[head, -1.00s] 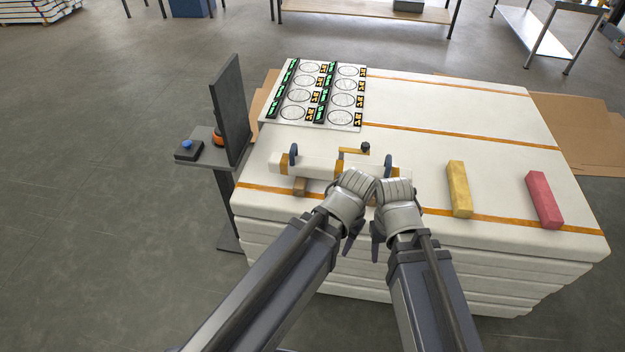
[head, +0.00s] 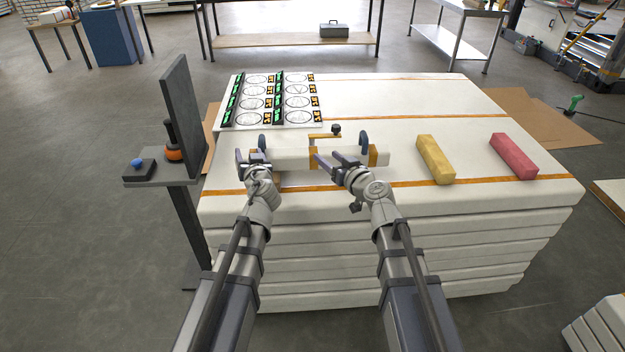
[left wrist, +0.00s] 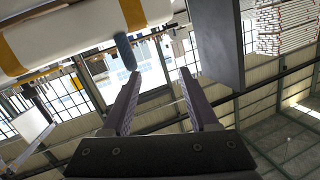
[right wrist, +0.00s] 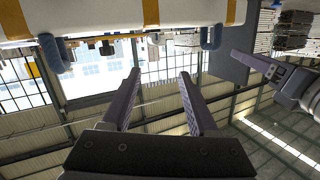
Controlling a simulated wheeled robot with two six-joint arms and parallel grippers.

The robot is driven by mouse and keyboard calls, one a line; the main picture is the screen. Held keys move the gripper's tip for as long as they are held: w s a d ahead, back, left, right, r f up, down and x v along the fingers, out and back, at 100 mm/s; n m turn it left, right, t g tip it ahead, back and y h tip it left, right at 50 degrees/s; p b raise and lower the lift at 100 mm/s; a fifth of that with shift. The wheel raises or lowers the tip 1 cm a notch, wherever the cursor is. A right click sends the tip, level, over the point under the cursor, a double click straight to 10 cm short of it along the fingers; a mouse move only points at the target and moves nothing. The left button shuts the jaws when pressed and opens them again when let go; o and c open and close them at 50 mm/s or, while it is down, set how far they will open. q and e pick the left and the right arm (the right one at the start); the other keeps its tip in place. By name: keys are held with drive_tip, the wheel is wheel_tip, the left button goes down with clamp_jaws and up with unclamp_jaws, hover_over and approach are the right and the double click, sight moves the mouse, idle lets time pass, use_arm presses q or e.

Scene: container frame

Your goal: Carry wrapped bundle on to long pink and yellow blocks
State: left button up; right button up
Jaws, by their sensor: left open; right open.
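The wrapped bundle (head: 291,158) is a long white roll with orange bands and two dark blue loop handles, lying near the left front of the white stack. It also shows at the top of the left wrist view (left wrist: 75,32) and the right wrist view (right wrist: 100,12). My left gripper (head: 252,155) is open by the bundle's left handle. My right gripper (head: 327,160) is open in front of the bundle, left of its right handle. Neither holds anything. The yellow block (head: 436,160) and pink block (head: 513,156) lie apart to the right, roughly parallel.
The white stack (head: 400,105) has orange strips and a clear back right. A printed board (head: 271,100) with circles lies at its back left. A dark upright panel (head: 184,112) and a small shelf with a blue button (head: 137,163) stand left.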

sight(261, 136)
use_arm(q)
drive_tip(key=w+t+h+b, duration=0.1)
drive_tip(key=w+d+f+m+h+b, duration=0.1)
drive_tip(key=w+d+f+m+t+h+b, duration=0.1)
drive_tip(key=w, duration=0.1)
drive_tip(key=shift+t, duration=0.3)
drive_tip(key=shift+d+m+h+b, duration=0.2)
drive_tip(key=shift+m+h+b, duration=0.1)
drive_tip(key=shift+m+h, duration=0.1)
use_arm(e)
drive_tip(key=w+d+f+m+t+h, duration=0.1)
drive_tip(key=w+d+m+t+h, duration=0.1)
drive_tip(key=d, duration=0.4)
drive_tip(key=w+d+f+m+t+h, duration=0.1)
drive_tip(key=w+d+m+t+h, duration=0.1)
drive_tip(key=d, duration=0.4)
drive_tip(key=shift+w+d+m+h, duration=0.15)
drive_tip(key=shift+w+m+h, duration=0.5)
drive_tip(key=shift+h, duration=0.35)
use_arm(q)
drive_tip(key=shift+w, duration=0.15)
use_arm(e)
drive_tip(key=shift+w, duration=0.1)
